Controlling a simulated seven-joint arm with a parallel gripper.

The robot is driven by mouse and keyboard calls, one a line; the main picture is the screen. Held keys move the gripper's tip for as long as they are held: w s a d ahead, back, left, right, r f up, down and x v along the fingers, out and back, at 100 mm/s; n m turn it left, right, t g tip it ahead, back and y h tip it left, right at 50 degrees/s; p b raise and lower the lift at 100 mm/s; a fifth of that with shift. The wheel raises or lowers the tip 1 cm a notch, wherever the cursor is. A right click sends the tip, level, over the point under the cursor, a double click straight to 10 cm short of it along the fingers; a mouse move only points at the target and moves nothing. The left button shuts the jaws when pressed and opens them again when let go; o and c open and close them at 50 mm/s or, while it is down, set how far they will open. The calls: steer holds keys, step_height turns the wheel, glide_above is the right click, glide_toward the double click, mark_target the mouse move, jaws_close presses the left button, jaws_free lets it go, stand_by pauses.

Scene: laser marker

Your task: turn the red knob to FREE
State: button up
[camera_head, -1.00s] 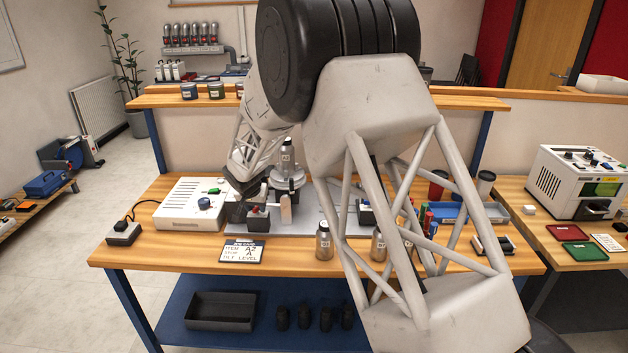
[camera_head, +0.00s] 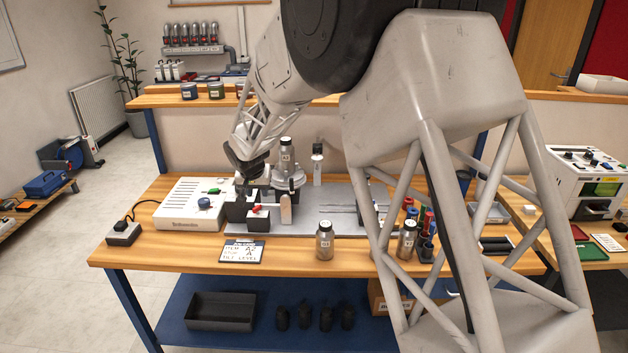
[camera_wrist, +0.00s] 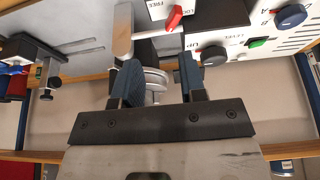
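The red knob (camera_head: 256,210) sits on a small dark block near the left end of the grey plate. In the wrist view the red knob (camera_wrist: 175,18) shows at the top, beside a white label reading FREE. My gripper (camera_wrist: 159,82) is open, its two blue-padded fingers apart, below the knob in that picture. Grey round parts of a fixture show behind the gap; nothing is seen gripped. In the head view my gripper (camera_head: 244,188) is just above and left of the red knob, partly blending with dark parts there. Which mark the knob points at is unclear.
A white control box (camera_head: 184,214) with a blue knob stands left of the block. A round fixture carries a bottle (camera_head: 286,157) close behind. An upright pale post (camera_head: 286,208) stands just right of the knob. Another bottle (camera_head: 325,240) and a sign (camera_head: 242,252) are in front.

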steer(key=s+d+r, duration=0.5)
steer(key=s+d, duration=0.1)
steer(key=d, duration=0.2)
steer(key=s+d+r, duration=0.6)
steer(key=d, duration=0.3)
steer(key=shift+s+d+g, duration=0.15)
steer(key=shift+d+g, duration=0.15)
steer(key=shift+c, duration=0.3)
steer(key=shift+h, duration=0.3)
steer(key=shift+c, duration=1.1)
steer(key=w+a+f+m+g, duration=0.1)
steer(key=w+a+f+m, duration=0.1)
steer(key=w+a+f, duration=0.2)
steer(key=w+a+f+m+g, duration=0.1)
steer(key=w+a+f+m, duration=0.1)
steer(key=w+a+f, duration=0.2)
steer(key=w+a+f+m+g, duration=0.1)
steer(key=w+a+f, duration=0.3)
steer(key=w+a, duration=0.4)
steer(key=shift+w+a+m+g, duration=0.1)
steer(key=shift+a+m+g, duration=0.15)
steer(key=shift+a, duration=0.7)
steer(key=shift+w+a+m+g, duration=0.15)
steer(key=shift+a+m, duration=0.1)
steer(key=shift+a, duration=0.65)
steer(key=shift+s+f, duration=0.1)
